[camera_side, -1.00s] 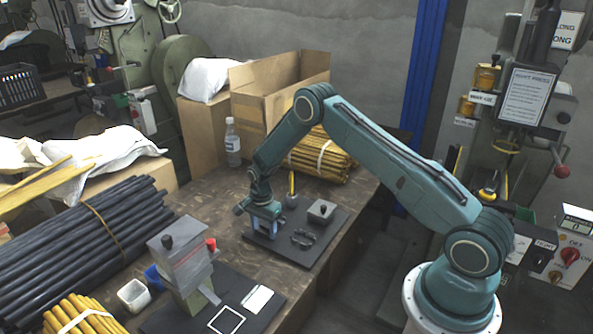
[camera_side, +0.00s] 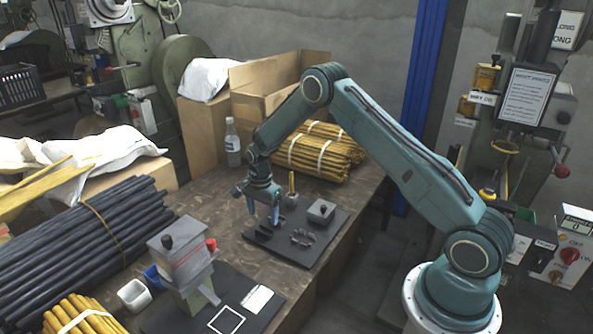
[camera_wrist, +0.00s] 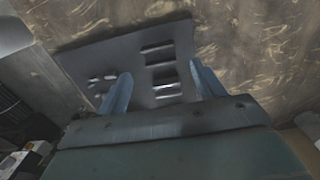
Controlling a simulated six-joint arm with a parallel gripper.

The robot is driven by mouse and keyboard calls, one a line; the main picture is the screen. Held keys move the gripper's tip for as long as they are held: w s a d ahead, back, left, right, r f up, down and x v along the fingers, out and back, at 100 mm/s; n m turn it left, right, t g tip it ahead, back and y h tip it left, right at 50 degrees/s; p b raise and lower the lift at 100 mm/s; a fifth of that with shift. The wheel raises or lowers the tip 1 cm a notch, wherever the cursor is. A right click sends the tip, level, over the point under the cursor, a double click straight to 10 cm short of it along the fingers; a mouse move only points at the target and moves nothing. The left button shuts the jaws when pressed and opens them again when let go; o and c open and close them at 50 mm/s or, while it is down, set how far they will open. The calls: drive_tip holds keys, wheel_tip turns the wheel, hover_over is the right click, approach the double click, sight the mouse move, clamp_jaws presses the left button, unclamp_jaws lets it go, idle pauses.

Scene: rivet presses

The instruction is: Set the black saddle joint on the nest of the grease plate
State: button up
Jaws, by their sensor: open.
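The dark grease plate (camera_side: 283,252) lies on the wooden table, and it also shows in the wrist view (camera_wrist: 115,55). My gripper (camera_side: 263,216) is above its left part, open and empty, fingers pointing down. Just below the fingers stands a low black part with raised bars, which looks like the saddle joint (camera_side: 266,232). In the wrist view its bars (camera_wrist: 164,75) appear between my fingertips (camera_wrist: 160,85). To its right on the plate is a small dark bracket-like piece (camera_side: 302,238). I cannot tell whether this is a nest, or what lies under the black part.
Yellow rod bundles (camera_side: 318,152) lie behind. A grey knobbed block (camera_side: 182,260) and dark rods (camera_side: 90,230) are at front left.

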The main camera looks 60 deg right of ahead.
wheel_tip(320, 180, up, 8)
idle(0.4)
idle(0.5)
drive_tip(key=s+a+r+n+t, duration=0.1)
drive_tip(key=s+a+r+n, duration=0.2)
drive_tip(key=s+r, duration=0.35)
drive_tip(key=s+a+r+n+t, duration=0.1)
drive_tip(key=s+a+r+n, duration=0.15)
drive_tip(key=r, duration=0.65)
drive_tip(key=s+a+r+n+t, duration=0.1)
drive_tip(key=s+a+r+n, duration=0.15)
drive_tip(key=s+r, duration=0.35)
drive_tip(key=s+a+r+n+t, duration=0.1)
drive_tip(key=s+n, duration=0.4)
drive_tip(key=s, duration=0.5)
drive_tip(key=s+a+r+n+t, duration=0.1)
drive_tip(key=s+a+r+n, duration=0.2)
drive_tip(key=s, duration=0.7)
drive_tip(key=shift+s+r+n+t, duration=0.2)
drive_tip(key=shift+n+t, duration=0.1)
drive_tip(key=shift+n, duration=0.7)
drive_tip(key=shift+o, duration=0.5)
drive_tip(key=shift+a, duration=0.1)
